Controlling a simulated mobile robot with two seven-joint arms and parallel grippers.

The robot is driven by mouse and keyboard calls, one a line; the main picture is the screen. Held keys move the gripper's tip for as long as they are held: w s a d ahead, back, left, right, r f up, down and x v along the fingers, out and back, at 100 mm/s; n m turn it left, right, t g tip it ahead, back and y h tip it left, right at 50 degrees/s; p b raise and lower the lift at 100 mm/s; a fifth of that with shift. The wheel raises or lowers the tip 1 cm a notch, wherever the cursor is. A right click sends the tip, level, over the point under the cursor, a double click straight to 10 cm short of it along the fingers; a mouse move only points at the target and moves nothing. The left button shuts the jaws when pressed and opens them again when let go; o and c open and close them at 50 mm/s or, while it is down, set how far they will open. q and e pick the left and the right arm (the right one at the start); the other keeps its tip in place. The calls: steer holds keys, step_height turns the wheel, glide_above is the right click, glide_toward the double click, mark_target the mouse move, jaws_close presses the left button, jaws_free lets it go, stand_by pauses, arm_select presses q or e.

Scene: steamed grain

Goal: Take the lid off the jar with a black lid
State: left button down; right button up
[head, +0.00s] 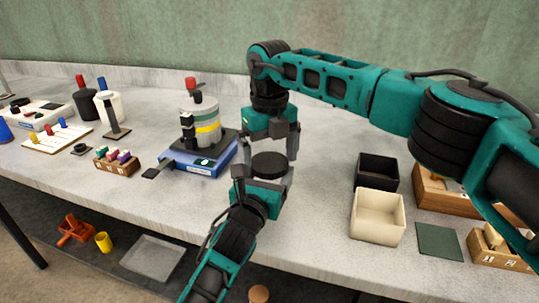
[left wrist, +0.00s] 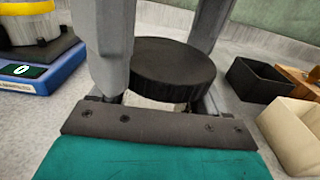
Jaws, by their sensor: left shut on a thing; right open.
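The jar's round black lid (head: 269,165) shows in the head view between my two grippers. In the left wrist view the lid (left wrist: 172,70) sits flat on top of a pale jar body (left wrist: 150,103), which is mostly hidden. My left gripper (head: 263,178) is shut on the jar below the lid. My right gripper (head: 271,150) points down from above, open and empty. Its grey fingers stand apart on either side of the lid in the left wrist view; I cannot tell whether they touch it.
A blue scale (head: 205,165) with a stacked container stands to the left. A black box (head: 377,172) and a cream box (head: 378,216) stand to the right, beside a dark green mat (head: 439,241). The worktop between the jar and these boxes is clear.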

step_height(320, 180, up, 4)
steer(key=shift+r, duration=0.25)
step_height(320, 180, up, 2)
steer(key=m, duration=0.5)
steer(key=shift+a+r+m, duration=0.1)
steer(key=shift+m, duration=0.2)
steer(key=m, duration=0.1)
steer(key=r+m, duration=0.1)
steer(key=m, duration=0.1)
steer(key=shift+f, duration=3.95)
